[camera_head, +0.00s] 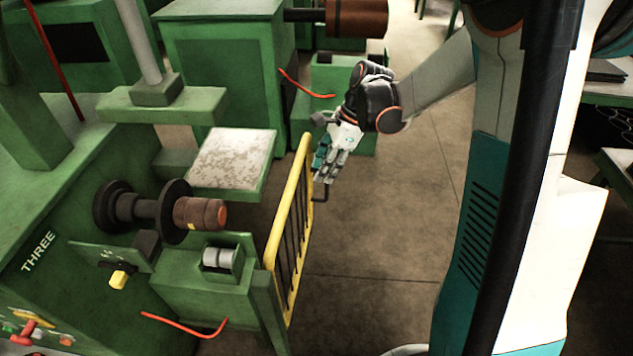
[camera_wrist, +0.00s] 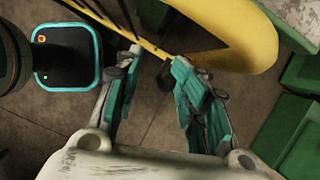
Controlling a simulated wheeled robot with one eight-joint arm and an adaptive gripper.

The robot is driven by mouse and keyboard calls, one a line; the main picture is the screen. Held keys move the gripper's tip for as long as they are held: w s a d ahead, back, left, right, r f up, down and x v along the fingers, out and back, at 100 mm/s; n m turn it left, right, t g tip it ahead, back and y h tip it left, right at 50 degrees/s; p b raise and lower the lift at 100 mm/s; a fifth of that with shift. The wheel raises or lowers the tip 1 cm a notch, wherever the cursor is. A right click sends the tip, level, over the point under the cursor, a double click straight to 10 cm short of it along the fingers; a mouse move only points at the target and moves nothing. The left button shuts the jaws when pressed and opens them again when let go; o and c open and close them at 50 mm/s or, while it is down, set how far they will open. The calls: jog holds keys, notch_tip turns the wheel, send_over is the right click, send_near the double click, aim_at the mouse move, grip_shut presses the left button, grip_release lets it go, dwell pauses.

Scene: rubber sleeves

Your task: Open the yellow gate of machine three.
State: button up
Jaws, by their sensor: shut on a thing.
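The yellow gate (camera_head: 291,222), a yellow frame with dark bars, stands upright beside the green machine marked THREE (camera_head: 38,251). Its near end is by a green post (camera_head: 268,312). My gripper (camera_head: 322,178) is at the gate's far end, on the side away from the machine, shut on a dark handle (camera_head: 321,195). In the wrist view my gripper's teal-padded fingers (camera_wrist: 160,85) are on either side of the dark handle (camera_wrist: 166,82), partly hidden by them. The gate's yellow rail (camera_wrist: 225,35) runs just beyond the fingertips.
The machine has a spindle with a brown roller (camera_head: 200,213) and a pale-topped plate (camera_head: 232,158) left of the gate. Another green machine (camera_head: 222,75) stands behind. Open concrete floor (camera_head: 375,240) lies right of the gate. My body fills the right side.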

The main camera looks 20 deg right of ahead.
jog(key=p+v, duration=0.3)
jog(key=v, duration=0.3)
jog(key=shift+s, duration=0.1)
dwell(0.4)
dwell(0.5)
jog(key=v, duration=1.1)
jog(key=shift+r, duration=0.45)
jog(key=shift+f, duration=0.1)
